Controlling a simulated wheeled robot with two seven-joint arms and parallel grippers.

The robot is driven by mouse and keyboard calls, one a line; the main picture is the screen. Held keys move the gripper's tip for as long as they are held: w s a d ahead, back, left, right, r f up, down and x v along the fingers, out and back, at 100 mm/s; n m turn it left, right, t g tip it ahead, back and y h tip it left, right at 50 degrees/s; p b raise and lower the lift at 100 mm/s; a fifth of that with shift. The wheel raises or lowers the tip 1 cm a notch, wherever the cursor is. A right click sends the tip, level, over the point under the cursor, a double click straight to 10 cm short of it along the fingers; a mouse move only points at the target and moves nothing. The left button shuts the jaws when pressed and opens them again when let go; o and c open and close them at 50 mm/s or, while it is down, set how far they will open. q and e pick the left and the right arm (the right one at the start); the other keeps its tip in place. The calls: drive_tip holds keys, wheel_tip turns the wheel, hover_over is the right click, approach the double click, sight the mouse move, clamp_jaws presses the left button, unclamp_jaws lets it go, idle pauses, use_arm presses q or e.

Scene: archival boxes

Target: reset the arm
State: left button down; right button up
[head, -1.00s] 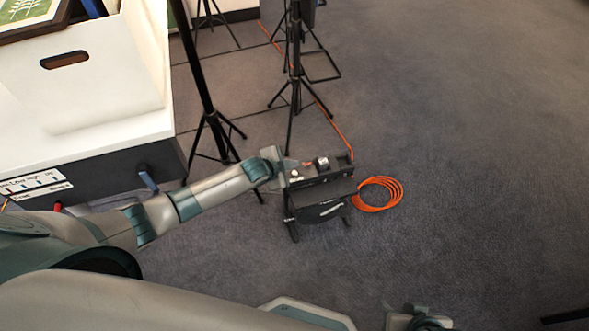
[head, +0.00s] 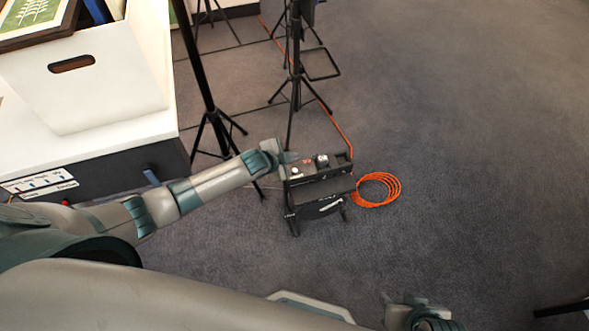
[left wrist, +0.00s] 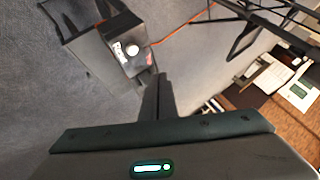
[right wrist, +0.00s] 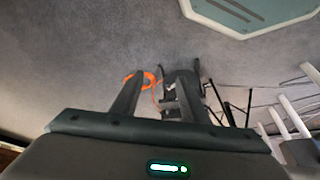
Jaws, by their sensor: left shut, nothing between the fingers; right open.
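My left arm reaches in from the left in the head view. My left gripper (head: 288,157) is at its end, just left of and above a black stool-like stand in the picture. In the left wrist view my left gripper (left wrist: 157,95) has its two dark fingers together with nothing between them. My right gripper (head: 420,308) shows only partly at the bottom edge of the head view. In the right wrist view my right gripper (right wrist: 160,92) has its fingers spread apart, with nothing held; floor shows between them.
The black stand (head: 320,188) carries small items on top. An orange cable coil (head: 377,190) lies beside it on grey carpet. Black tripods (head: 291,95) stand behind. A white box (head: 95,85) with a handle slot sits on a white-topped table at left. Carpet at right is mostly clear.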

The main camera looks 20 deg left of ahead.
idle(0.3)
use_arm(q)
drive_tip(key=s+f+n+g+y+p, duration=0.1)
drive_tip(key=s+f+n+p, duration=0.2)
drive_tip(key=s, duration=1.5)
drive_tip(key=s+f+n+g+y+p, duration=0.1)
drive_tip(key=s+f+n+g+p, duration=0.1)
drive_tip(key=s+f+n, duration=0.5)
drive_tip(key=s+f+p, duration=0.1)
drive_tip(key=s+f, duration=0.4)
drive_tip(key=s, duration=0.7)
drive_tip(key=shift+s+d+f+n, duration=0.15)
drive_tip(key=shift+d+n, duration=0.05)
drive_tip(key=shift+n, duration=0.2)
use_arm(e)
wheel_tip(320, 180, down, 24)
drive_tip(key=shift+d+r+t, duration=0.2)
drive_tip(key=shift+r+t, duration=0.05)
drive_tip(key=shift+t, duration=0.15)
drive_tip(key=shift+c, duration=1.2)
